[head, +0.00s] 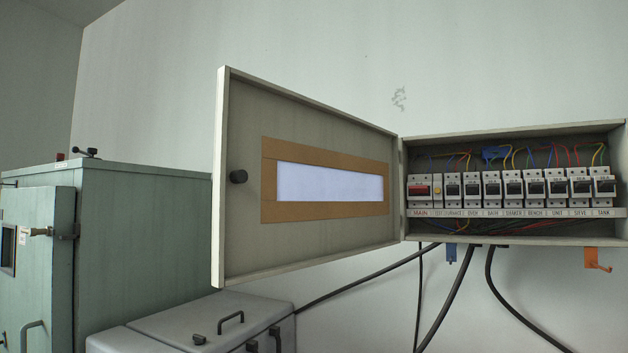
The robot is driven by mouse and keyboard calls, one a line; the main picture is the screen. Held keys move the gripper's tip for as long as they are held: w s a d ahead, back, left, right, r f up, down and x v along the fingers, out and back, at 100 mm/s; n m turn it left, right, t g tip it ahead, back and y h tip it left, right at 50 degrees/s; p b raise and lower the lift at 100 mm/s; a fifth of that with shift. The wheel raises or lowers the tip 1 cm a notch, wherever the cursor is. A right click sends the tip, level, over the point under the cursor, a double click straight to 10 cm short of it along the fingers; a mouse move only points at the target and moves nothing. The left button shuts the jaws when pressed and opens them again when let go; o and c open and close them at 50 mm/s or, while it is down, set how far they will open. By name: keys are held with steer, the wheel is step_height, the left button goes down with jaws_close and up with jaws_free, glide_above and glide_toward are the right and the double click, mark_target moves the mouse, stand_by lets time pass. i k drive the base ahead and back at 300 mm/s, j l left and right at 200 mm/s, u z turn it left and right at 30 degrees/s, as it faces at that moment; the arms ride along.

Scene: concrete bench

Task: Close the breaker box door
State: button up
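The breaker box (520,240) is fixed to the wall at the right of the head view, with a row of several breakers (508,187) inside. Its door (325,250) stands wide open, hinged at the box's left edge and swung out to the left. The door's inner face shows, with a white label in a brown frame (268,190) and a dark knob (238,176) near its free edge. My gripper is not in view.
A green cabinet (140,250) stands at the left, and a grey lidded case (200,325) sits below the door. Black cables (455,290) hang under the box. Blue (451,253) and orange (597,259) hooks are below it. Space before the breakers looks clear.

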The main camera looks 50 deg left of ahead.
mark_target(260, 230)
steer(key=k+j, duration=0.15)
steer(key=j, duration=0.35)
steer(key=k+j, duration=0.15)
steer(key=j, duration=0.35)
steer(key=k+j+u, duration=0.1)
steer(key=j, duration=0.4)
steer(key=k+j, duration=0.15)
steer(key=j, duration=0.35)
steer(key=k+j+u, duration=0.1)
steer(key=j, duration=0.4)
steer(key=k+j, duration=0.1)
steer(key=j, duration=0.4)
